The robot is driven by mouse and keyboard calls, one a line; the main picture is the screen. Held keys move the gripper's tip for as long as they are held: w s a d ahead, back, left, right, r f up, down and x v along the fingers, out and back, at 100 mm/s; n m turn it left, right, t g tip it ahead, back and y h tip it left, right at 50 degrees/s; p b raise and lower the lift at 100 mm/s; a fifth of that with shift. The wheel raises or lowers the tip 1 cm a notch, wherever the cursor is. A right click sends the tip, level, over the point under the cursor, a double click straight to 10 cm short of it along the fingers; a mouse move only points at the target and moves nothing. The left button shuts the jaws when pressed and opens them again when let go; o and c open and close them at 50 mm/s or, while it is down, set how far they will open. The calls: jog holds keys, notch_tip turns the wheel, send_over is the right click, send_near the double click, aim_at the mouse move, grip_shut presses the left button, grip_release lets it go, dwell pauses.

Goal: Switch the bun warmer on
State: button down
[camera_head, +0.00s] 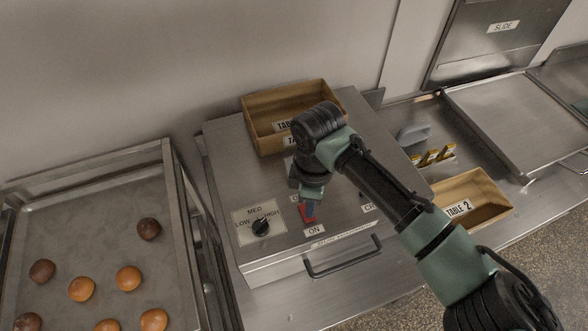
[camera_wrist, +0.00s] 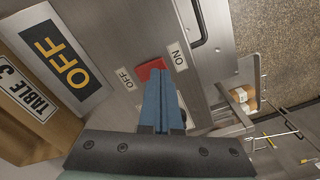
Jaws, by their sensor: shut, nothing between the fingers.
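The bun warmer (camera_head: 340,228) is a steel cabinet with a front handle (camera_head: 343,257) and a LOW/MED/HIGH dial (camera_head: 261,227) on its top. A red switch (camera_head: 308,212) sits just above an ON label (camera_head: 314,230). In the wrist view the red switch (camera_wrist: 151,69) lies between an OFF label (camera_wrist: 126,78) and an ON label (camera_wrist: 178,57). My gripper (camera_wrist: 156,80) is shut and empty, its blue fingertips right at the switch and hiding part of it. I cannot tell whether they touch. A large sign (camera_wrist: 62,62) in the wrist view reads OFF.
A wooden box (camera_head: 254,127) stands on the back of the warmer. A rack tray (camera_head: 95,225) with several buns is at the left. A wooden TABLE 2 box (camera_head: 487,192) and a steel counter lid (camera_head: 520,115) are at the right.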

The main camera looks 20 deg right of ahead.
jog(key=shift+f+b, duration=0.7)
jog(key=shift+f, duration=0.35)
dwell(0.5)
jog(key=shift+s+r, duration=0.1)
jog(key=shift+r, duration=0.05)
notch_tip(320, 180, up, 7)
jog(key=p, duration=0.6)
dwell(0.6)
